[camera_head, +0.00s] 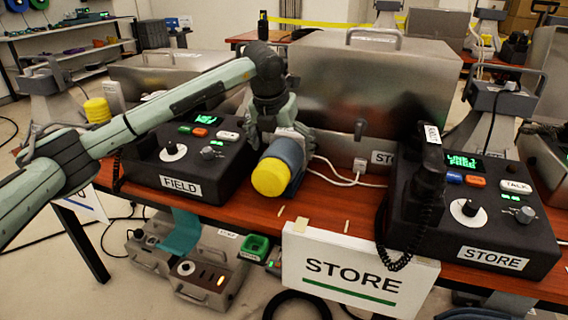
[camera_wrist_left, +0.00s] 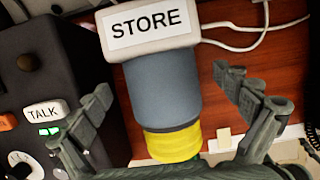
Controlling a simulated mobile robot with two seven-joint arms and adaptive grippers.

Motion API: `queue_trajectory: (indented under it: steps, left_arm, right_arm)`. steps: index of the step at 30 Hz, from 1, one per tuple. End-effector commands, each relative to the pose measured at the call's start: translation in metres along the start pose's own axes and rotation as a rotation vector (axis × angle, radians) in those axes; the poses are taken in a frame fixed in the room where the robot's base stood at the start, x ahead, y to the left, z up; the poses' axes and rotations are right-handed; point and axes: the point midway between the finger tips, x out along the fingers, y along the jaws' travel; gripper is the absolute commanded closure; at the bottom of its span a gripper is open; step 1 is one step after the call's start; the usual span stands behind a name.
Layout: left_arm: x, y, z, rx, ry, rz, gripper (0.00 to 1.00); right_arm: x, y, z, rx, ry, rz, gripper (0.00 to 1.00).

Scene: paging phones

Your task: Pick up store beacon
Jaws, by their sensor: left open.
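The store beacon (camera_head: 283,163) lies on its side on the table between the two phones, its yellow end toward the table's front edge. In the left wrist view the beacon (camera_wrist_left: 160,90) has a blue-grey body, a yellow end and a white base labelled STORE. My left gripper (camera_head: 275,125) is right over the beacon in the head view. In the wrist view its open fingers (camera_wrist_left: 163,85) stand on either side of the body, with gaps visible. Whether they are down at its height is hard to tell. My right gripper is not in view.
The FIELD phone (camera_head: 165,195) stands left of the beacon, close to my left finger. The STORE phone (camera_head: 470,225) stands on the right. A metal case (camera_head: 370,90) is behind. A STORE sign (camera_head: 355,270) hangs at the front edge of the wooden table (camera_head: 330,210). White cables run beside the beacon.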

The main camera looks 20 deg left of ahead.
Motion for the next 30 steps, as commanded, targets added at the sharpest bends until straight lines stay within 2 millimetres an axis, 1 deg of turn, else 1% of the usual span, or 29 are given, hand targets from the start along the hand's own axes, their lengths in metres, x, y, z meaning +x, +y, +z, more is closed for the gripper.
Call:
queue_trajectory:
  steps: [1,3,6,13,14,30]
  left_arm:
    - [0.008,-0.001,0.000,0.000,0.003,0.000,0.00]
    - [0.018,0.000,0.000,-0.001,0.002,0.000,0.00]
    - [0.025,-0.001,0.000,-0.001,0.001,-0.001,0.00]
    - [0.027,-0.001,0.000,0.000,0.000,-0.001,0.00]
    - [0.027,-0.001,0.000,0.000,0.000,-0.001,0.01]
    - [0.026,-0.001,0.000,-0.001,-0.001,-0.001,0.68]
  right_arm:
    - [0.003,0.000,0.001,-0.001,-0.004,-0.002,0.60]
    - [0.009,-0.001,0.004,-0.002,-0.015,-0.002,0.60]
    - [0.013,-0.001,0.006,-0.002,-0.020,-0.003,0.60]
    - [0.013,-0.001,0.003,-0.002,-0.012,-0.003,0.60]
    - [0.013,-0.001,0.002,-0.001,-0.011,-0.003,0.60]
    - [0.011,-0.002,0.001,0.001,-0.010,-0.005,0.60]
